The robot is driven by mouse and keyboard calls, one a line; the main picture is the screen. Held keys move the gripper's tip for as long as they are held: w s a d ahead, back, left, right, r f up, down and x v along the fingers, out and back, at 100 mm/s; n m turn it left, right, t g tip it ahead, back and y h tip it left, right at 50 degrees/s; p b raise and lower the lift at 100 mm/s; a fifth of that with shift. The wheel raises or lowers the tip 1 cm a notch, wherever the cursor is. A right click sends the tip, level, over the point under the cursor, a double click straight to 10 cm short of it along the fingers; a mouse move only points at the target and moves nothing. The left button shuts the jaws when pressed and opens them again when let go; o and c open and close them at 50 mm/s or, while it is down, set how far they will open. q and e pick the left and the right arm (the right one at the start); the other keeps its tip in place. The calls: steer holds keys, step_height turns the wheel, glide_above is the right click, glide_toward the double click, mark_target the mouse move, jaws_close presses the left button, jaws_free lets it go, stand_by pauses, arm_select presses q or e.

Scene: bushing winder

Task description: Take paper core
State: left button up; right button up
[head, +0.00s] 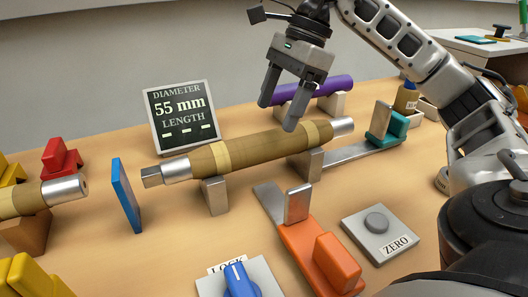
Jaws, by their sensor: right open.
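A brown paper-like core (262,146) with two lighter tan bands and silver shaft ends lies level across two grey supports (214,196) in the middle of the table. My right gripper (277,117) is open and empty, fingers pointing down, just above and behind the right half of this core in the head view. No contact with the core is clear. A second brown roll (24,203) with a silver end is cut off at the left edge. My left gripper is not in view.
A display sign (181,115) reading "DIAMETER 55 mm LENGTH" stands behind the core. A purple rod (335,87) on supports lies behind my right gripper. A blue plate (126,195), orange slider (337,262), teal block (388,124), ZERO button (377,223) and blue LOCK knob (239,279) surround it.

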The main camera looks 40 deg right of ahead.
mark_target(269, 132)
steer(key=shift+b+x, duration=0.35)
steer(key=shift+x, duration=2.85)
steer(key=shift+s, duration=0.2)
steer(key=c, duration=1.5)
steer(key=shift+d+r, duration=0.1)
jaws_close()
